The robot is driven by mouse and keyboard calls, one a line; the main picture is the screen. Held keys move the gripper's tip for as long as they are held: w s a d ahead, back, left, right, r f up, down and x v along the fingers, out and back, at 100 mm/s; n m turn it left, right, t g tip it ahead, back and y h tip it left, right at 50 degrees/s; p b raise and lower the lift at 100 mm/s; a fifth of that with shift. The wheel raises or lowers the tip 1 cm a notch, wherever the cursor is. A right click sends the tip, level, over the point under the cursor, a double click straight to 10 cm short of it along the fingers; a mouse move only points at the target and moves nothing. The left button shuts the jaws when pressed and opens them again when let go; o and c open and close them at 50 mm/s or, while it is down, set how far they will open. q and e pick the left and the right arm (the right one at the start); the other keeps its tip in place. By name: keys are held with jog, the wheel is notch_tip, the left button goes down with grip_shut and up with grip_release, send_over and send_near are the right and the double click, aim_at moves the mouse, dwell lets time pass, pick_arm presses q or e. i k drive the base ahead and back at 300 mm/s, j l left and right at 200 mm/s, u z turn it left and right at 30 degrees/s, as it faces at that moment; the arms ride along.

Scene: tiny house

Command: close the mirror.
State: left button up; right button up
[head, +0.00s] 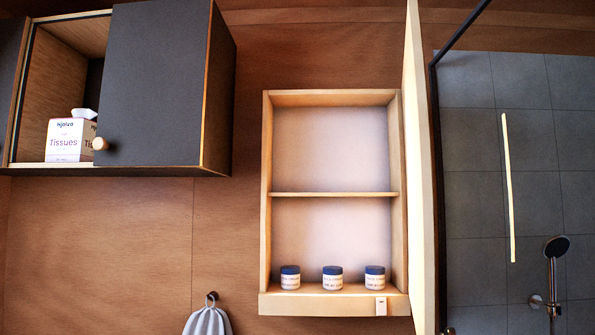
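The mirror door (423,170) stands swung wide open on the right side of a wooden wall cabinet (265,190). I see it nearly edge-on, so its mirrored face is hidden. The open cabinet has one middle shelf (333,194) with nothing on it. Several small white jars with dark blue lids, such as the middle one (333,278), stand on the cabinet's bottom. Neither my left nor my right gripper shows in the head view.
A dark wall cupboard (160,85) with a round wooden knob hangs at upper left, with a tissue box (72,137) in its open part. A grey towel (207,320) hangs from a hook below. A grey-tiled shower with a shower head (556,247) is at right.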

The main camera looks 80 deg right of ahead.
aim_at(421, 274)
jog(key=k+l+z, duration=0.1)
jog(key=z, duration=0.3)
jog(key=k+l+z, duration=0.15)
jog(key=z, duration=0.3)
jog(key=k+l+z, duration=0.1)
jog(key=z, duration=0.3)
jog(key=l+z, duration=0.2)
jog(key=z, duration=1.5)
jog(key=k+l+z, duration=0.1)
jog(key=k+l, duration=0.15)
jog(key=l, duration=0.1)
